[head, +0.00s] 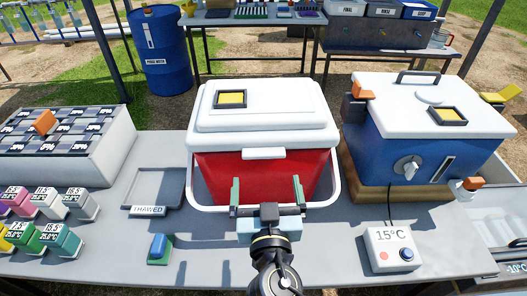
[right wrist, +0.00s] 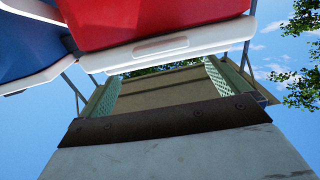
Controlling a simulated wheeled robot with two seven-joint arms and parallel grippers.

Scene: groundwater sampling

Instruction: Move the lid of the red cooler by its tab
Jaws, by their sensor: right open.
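The red cooler (head: 262,175) stands in the middle of the table with its white lid (head: 265,122) on top. The lid's white tab (head: 263,154) sticks out from the front edge. My right gripper (head: 267,188) is open and empty in front of the cooler, lower in the picture than the tab, its two green fingers spread apart. In the right wrist view the red cooler body (right wrist: 150,15) and the lid's tab (right wrist: 160,46) lie beyond the open fingers (right wrist: 142,88). The tab is not between them. My left gripper is not in view.
A white rim or tray (head: 195,190) surrounds the cooler's base. A blue cooler (head: 385,150) stands close at right, with a 15°C controller (head: 392,250) before it.

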